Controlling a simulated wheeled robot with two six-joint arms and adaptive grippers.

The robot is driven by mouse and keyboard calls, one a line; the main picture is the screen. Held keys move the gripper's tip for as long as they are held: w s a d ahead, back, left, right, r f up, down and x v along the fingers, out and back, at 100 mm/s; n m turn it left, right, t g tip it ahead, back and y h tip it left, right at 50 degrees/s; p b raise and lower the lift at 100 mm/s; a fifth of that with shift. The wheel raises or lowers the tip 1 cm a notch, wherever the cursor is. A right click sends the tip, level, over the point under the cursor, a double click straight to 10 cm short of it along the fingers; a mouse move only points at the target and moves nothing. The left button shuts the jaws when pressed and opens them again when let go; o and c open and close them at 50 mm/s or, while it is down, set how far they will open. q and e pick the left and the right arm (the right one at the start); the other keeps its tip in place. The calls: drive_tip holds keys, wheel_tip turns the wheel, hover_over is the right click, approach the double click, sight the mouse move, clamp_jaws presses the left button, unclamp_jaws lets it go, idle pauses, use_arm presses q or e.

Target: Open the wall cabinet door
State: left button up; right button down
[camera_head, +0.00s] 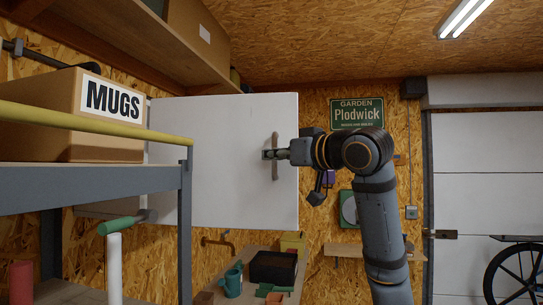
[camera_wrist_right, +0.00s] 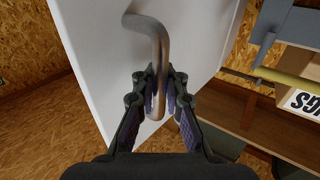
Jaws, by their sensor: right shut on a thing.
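The wall cabinet door (camera_head: 215,165) is a flat white panel in the middle of the head view; it also shows in the right wrist view (camera_wrist_right: 95,55). Its right edge looks taller than its left, so it seems angled toward me on that side. The cabinet's inside is not visible. A brownish metal bar handle (camera_head: 275,172) stands upright near the door's right edge. My right gripper (camera_head: 269,154) is shut on the handle, with the bar (camera_wrist_right: 160,50) between its fingers in the wrist view. My left gripper is not in view.
A metal rack with a yellow rail (camera_head: 90,122) and a MUGS box (camera_head: 60,140) stands close at the left, overlapping the door's left side. A wooden shelf (camera_head: 150,50) hangs above. A workbench with a black bin (camera_head: 273,268) and a teal watering can (camera_head: 233,280) lies below.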

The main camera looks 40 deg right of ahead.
drive_tip(key=shift+s+a, duration=0.25)
drive_tip(key=shift+a, duration=0.1)
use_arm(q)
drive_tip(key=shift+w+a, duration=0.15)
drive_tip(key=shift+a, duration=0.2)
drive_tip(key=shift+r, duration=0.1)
